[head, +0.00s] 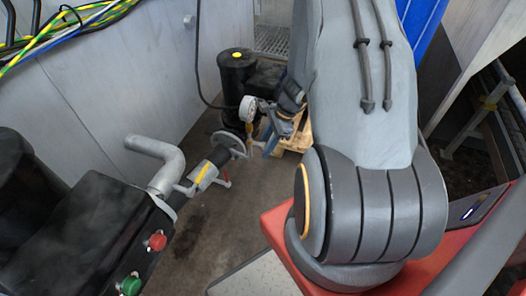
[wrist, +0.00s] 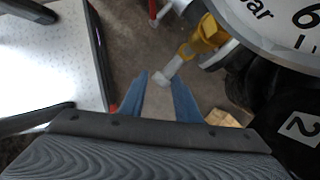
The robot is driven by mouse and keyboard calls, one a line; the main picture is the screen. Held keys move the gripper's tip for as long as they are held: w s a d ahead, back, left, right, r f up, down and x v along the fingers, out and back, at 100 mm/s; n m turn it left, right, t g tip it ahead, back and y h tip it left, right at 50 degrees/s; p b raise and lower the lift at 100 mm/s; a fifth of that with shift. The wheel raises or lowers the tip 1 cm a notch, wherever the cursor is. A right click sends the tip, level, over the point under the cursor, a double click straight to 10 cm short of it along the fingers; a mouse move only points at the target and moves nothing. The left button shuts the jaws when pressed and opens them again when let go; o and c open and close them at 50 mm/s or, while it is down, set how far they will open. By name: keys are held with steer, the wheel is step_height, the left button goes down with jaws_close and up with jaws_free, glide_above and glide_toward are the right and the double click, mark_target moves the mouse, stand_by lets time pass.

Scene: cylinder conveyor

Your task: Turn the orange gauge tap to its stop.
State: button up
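The round white pressure gauge (head: 250,108) stands near the middle of the head view, on a brass-orange fitting. In the wrist view the gauge dial (wrist: 285,22) fills the upper right corner. The orange gauge tap (wrist: 206,34) is beside it, with a pale metal piece slanting down-left from it. My gripper (wrist: 161,84) has two blue fingers standing apart. The end of the pale piece appears at the gap between the fingertips; I cannot tell whether they touch it. In the head view my gripper (head: 268,143) is just right of the gauge fitting, partly hidden by my arm.
A pipe with a flange (head: 231,144), a yellow handle (head: 205,172) and a red handle (head: 224,180) lies left of the gauge. A black machine (head: 75,240) with red and green buttons is at lower left. A black cylinder (head: 236,75) stands behind, near a wooden pallet (head: 297,140).

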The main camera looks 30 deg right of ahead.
steer(key=shift+x, duration=1.25)
jaws_close()
